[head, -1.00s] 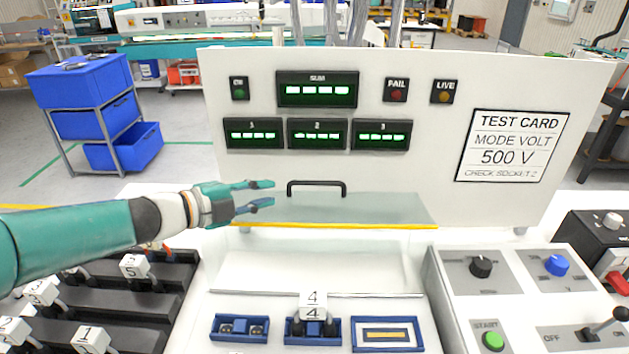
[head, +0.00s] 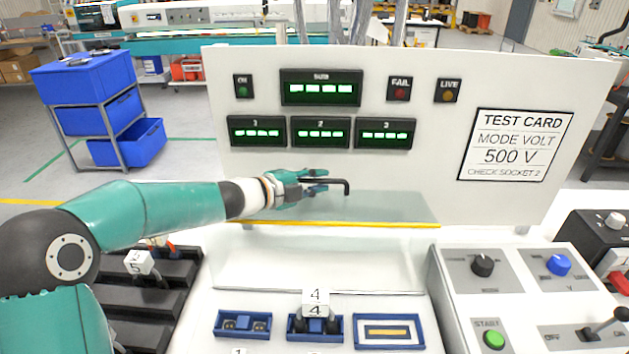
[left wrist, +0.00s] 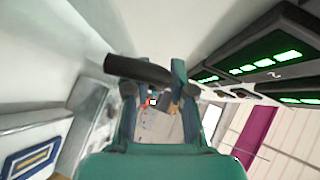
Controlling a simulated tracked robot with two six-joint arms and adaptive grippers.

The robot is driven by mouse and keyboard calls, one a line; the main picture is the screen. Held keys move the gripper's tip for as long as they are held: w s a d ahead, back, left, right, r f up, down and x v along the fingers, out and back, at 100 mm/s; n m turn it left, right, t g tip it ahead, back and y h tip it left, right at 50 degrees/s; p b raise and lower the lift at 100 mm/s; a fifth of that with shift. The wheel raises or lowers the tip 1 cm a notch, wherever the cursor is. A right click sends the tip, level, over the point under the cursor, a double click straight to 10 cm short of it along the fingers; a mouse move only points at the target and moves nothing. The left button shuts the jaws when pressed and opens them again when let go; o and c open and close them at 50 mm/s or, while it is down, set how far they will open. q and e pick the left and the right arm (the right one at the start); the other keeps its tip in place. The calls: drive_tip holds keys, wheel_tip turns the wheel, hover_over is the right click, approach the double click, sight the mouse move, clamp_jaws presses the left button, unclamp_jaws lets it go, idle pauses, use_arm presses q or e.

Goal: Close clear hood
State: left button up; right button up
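The clear hood (head: 385,207) is a see-through panel with a yellow strip along its lower edge, in front of the white upright panel in the head view. Its black handle (head: 347,187) stands at its upper side; the handle's left part is hidden by my left gripper. My left gripper (head: 322,181) reaches in from the left, at the handle, with its two fingers apart. In the left wrist view the dark handle (left wrist: 140,70) crosses by the fingertips of the open left gripper (left wrist: 154,85). I cannot tell whether they touch. My right gripper is not in view.
Blue sockets (head: 243,325) sit in front of the hood, with a plug marked 4 (head: 315,300) in the middle one. A control box (head: 490,265) with knobs stands right. A black rack (head: 170,290) is at left, partly behind my arm. The upright panel (head: 420,180) rises behind.

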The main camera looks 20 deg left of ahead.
use_arm(q)
clamp_jaws()
